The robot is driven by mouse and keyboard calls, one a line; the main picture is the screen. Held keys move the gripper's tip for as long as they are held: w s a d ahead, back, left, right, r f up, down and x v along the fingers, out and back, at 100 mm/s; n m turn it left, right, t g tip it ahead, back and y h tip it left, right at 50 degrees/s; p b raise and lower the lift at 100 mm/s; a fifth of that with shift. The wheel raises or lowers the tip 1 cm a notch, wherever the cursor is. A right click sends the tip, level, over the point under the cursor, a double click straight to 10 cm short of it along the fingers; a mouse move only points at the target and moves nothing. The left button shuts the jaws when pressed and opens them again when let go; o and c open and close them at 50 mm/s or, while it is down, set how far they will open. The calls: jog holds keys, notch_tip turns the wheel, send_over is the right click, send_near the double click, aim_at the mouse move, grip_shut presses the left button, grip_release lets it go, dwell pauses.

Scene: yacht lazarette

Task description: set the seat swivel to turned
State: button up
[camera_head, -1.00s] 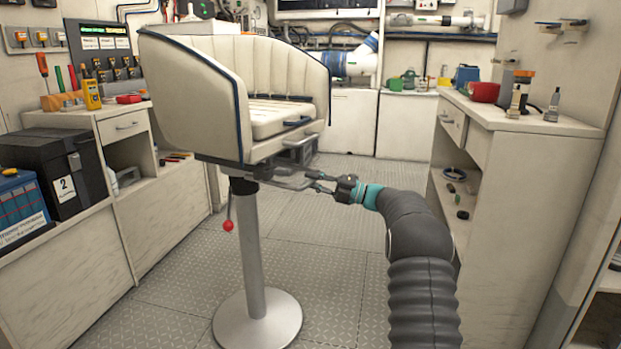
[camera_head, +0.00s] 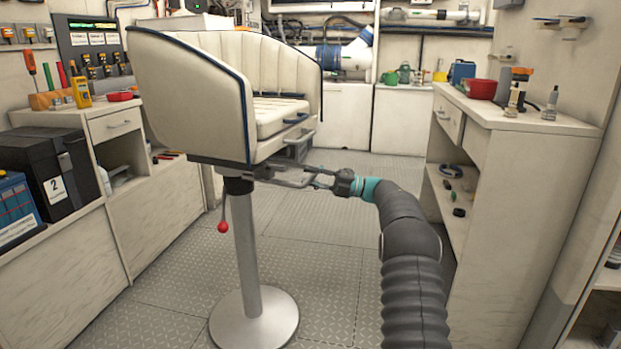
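The cream swivel seat (camera_head: 198,95) with dark blue piping stands on a silver pedestal (camera_head: 250,255) with a round floor base. Its open front faces right and away from me. A grey metal bar or handle (camera_head: 290,176) sticks out to the right beneath the cushion. A lever with a red ball (camera_head: 223,227) hangs by the pedestal's top. My gripper (camera_head: 318,181) is at the right end of the bar, under the seat's front edge. Its fingers overlap the bar in the picture, so I cannot tell whether they are closed on it.
A counter with a red bowl (camera_head: 481,88) and open shelves stands at the right. A black box marked 2 (camera_head: 50,170) and low cabinets (camera_head: 160,215) line the left. The patterned floor (camera_head: 310,265) around the pedestal is clear.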

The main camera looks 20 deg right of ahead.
jog(key=shift+d, duration=0.15)
jog(key=v, duration=1.2)
jog(key=shift+w, duration=0.1)
dwell(0.3)
